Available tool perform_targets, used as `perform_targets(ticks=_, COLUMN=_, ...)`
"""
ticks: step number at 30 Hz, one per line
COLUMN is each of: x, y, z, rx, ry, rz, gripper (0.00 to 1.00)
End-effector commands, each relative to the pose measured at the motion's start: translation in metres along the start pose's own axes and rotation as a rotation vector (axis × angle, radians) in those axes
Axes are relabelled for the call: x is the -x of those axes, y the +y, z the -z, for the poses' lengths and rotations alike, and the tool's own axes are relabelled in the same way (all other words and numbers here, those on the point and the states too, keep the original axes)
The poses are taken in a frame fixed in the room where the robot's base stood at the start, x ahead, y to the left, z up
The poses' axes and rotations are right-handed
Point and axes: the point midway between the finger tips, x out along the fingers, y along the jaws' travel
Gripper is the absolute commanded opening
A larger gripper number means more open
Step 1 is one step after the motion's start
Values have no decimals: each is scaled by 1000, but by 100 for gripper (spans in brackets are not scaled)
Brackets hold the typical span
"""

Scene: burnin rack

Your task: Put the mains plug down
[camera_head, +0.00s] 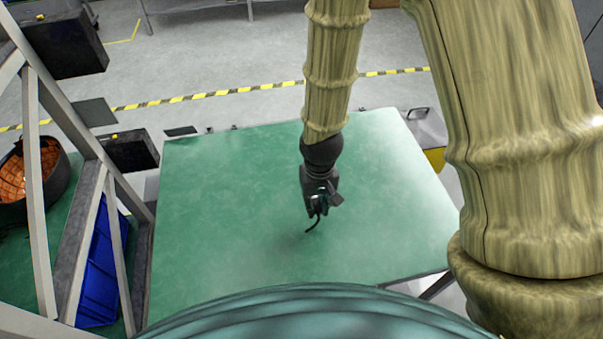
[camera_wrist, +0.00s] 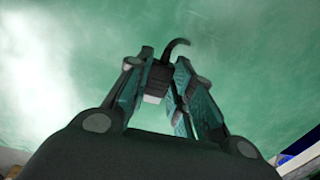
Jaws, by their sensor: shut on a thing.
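The mains plug (camera_wrist: 160,80) is dark, with a pale part at its near end and a short curved black cord (camera_wrist: 177,47) rising from it in the wrist view. My gripper (camera_wrist: 167,82) has its two fingers closed around the plug. In the head view my gripper (camera_head: 320,197) hangs over the middle of the green table top (camera_head: 220,235), and the cord (camera_head: 314,222) curls down below it. I cannot tell whether the cord touches the table. The plug body is mostly hidden by the fingers.
The table top around my gripper is clear. A grey metal frame (camera_head: 95,215) stands at the left, with a blue bin (camera_head: 100,270) and a black basket with an orange inside (camera_head: 14,178) beyond it. Black boxes (camera_head: 130,152) sit near the table's far left corner.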

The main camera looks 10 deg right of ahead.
Motion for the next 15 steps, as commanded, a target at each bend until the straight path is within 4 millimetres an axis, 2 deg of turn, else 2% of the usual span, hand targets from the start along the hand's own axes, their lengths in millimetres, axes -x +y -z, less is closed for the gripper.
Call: perform_targets(ticks=15, x=-6, y=12, z=98, rx=-7, ry=0, rz=1, gripper=0)
